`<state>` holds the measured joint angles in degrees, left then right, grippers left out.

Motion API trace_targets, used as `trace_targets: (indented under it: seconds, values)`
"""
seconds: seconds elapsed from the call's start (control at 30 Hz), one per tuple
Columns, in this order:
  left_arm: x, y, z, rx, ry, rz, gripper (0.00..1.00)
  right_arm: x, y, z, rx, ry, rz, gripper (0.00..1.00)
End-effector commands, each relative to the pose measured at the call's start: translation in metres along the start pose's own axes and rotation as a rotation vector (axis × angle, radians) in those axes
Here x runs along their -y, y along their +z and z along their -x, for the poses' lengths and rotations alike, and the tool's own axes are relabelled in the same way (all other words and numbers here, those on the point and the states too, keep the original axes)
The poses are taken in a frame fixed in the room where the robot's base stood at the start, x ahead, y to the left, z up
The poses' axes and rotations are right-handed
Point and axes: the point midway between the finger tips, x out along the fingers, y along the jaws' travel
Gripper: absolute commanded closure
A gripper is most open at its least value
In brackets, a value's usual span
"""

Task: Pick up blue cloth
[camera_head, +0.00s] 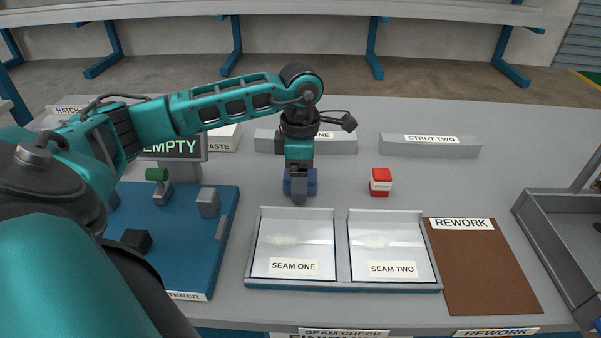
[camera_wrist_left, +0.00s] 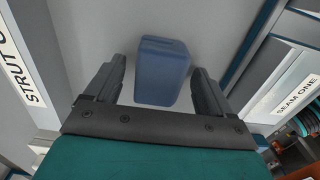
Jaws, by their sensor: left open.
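The blue cloth (camera_wrist_left: 161,72) looks like a small blue block in the left wrist view, standing on the grey table between the two open fingers of my left gripper (camera_wrist_left: 160,90). A gap shows between each finger and the cloth. In the head view my left gripper (camera_head: 300,190) points down over the cloth (camera_head: 312,183), just behind the seam trays. The gripper hides most of the cloth there. My right gripper is not in view.
The SEAM ONE tray (camera_head: 249,262) and SEAM TWO tray (camera_head: 437,262) lie just in front. Strut holders (camera_head: 430,150) lie behind. A brown REWORK mat (camera_head: 485,270) and a blue fastener board (camera_head: 185,255) flank the trays.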

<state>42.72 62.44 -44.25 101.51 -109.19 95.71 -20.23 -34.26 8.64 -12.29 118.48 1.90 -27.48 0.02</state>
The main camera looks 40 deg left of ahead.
Motion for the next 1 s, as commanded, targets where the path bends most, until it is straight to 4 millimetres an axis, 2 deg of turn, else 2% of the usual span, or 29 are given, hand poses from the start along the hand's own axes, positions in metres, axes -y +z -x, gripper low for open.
trace_targets:
  seconds: [0.1,0.67,1.0]
  values:
    - [-0.0001,0.0001,0.0008,0.0,0.0,0.0,0.18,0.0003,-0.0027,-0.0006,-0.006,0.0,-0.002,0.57]
    - [-0.0002,0.0,0.0013,0.001,0.001,0.0,0.72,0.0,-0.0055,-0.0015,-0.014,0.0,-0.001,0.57]
    - [-0.0004,0.0002,0.0054,0.001,0.001,0.001,0.72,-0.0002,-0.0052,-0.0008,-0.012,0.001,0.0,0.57]
